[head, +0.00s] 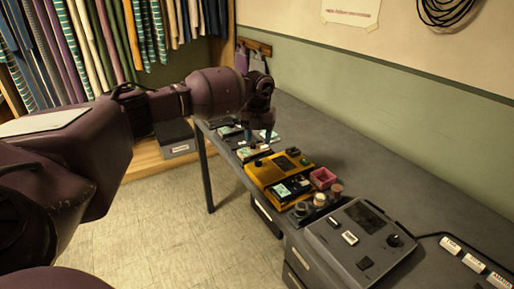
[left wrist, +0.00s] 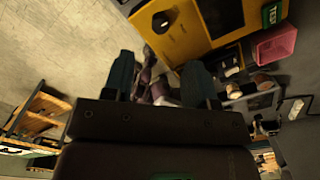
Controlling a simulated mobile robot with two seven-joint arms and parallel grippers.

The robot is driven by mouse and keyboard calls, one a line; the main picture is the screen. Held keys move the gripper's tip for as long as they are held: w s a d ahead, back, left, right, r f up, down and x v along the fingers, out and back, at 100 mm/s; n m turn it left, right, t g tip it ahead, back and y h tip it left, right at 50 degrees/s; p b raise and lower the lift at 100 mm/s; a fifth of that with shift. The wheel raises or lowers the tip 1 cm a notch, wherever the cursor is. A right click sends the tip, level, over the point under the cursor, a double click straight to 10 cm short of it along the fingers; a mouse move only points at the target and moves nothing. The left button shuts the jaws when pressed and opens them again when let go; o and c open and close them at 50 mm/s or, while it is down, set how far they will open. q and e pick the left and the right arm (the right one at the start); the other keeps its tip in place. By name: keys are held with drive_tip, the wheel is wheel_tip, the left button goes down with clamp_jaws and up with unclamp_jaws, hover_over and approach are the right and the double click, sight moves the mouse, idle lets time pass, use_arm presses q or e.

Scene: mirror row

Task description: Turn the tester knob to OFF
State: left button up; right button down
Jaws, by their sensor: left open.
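A yellow tester (head: 262,172) lies on the grey bench, with a dark screen and a green-white label. It also shows in the left wrist view (left wrist: 187,45), upper right, where a round knob (left wrist: 162,21) sits on its yellow face. The knob's setting is too small to read. My left gripper (head: 258,135) is above the bench at the tester's far end, fingers pointing down, open and empty. In the left wrist view its two dark teal fingers (left wrist: 160,75) are apart, with the knob beyond them and not between them. My right gripper is not in view.
A grey device (head: 350,245) with a screen and black knob stands nearer on the bench (head: 420,185). A pink box (head: 322,178) and small round items sit between it and the tester. Labelled cards lie behind the tester. Hanging fabrics (head: 110,40) fill the back left.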

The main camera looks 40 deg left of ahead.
use_arm(q)
wheel_tip(320, 180, up, 2)
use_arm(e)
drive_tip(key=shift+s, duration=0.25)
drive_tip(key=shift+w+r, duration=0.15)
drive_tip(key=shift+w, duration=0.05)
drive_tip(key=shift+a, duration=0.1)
